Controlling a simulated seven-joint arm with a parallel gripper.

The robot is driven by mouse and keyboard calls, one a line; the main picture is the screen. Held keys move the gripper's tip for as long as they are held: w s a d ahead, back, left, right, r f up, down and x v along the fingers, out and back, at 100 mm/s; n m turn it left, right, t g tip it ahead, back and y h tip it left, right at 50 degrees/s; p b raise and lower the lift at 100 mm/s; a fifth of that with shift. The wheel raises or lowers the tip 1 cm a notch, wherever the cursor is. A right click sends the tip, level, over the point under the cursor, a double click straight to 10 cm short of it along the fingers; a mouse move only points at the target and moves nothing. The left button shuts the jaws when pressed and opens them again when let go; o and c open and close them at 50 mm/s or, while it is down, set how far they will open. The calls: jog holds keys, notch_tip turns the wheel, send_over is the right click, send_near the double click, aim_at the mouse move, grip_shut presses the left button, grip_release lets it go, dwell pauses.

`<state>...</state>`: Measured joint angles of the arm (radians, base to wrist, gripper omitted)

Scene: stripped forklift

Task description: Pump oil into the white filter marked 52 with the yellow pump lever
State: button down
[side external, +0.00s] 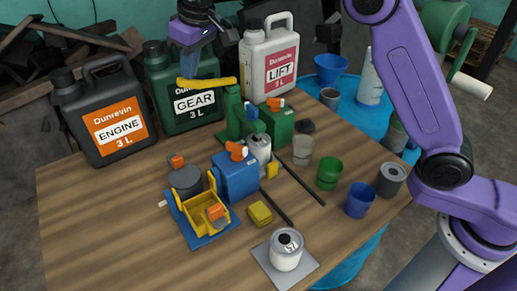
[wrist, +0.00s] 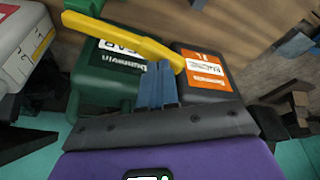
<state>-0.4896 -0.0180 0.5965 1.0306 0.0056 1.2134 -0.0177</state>
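The yellow pump lever (side external: 207,82) sticks out leftward from the top of a green pump (side external: 234,110). It also crosses the wrist view (wrist: 120,37). My gripper (side external: 188,72) is above the lever's free end. In the wrist view its blue fingers (wrist: 160,66) are together, with their tips at the lever's edge; I cannot tell if they touch it. The lever does not pass between them. A white filter (side external: 286,256) stands upright on a grey plate (side external: 262,262) at the front; its number is too small to read surely. A second white can (side external: 258,146) stands between the pumps.
Engine (side external: 105,90), gear (side external: 170,75) and lift (side external: 262,85) jugs line the back, close to my gripper. A blue pump (side external: 236,178), a yellow tray (side external: 203,222), several cups and dark rods occupy the middle. The wooden table's front left is clear.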

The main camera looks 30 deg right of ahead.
aim_at(195, 81)
jog(key=shift+d+f, duration=0.1)
jog(key=shift+f, duration=2.7)
jog(key=shift+r, duration=3.8)
jog(key=shift+f, duration=0.15)
jog(key=shift+f, duration=3.7)
jog(key=shift+r, duration=3.85)
jog(key=shift+f, duration=0.1)
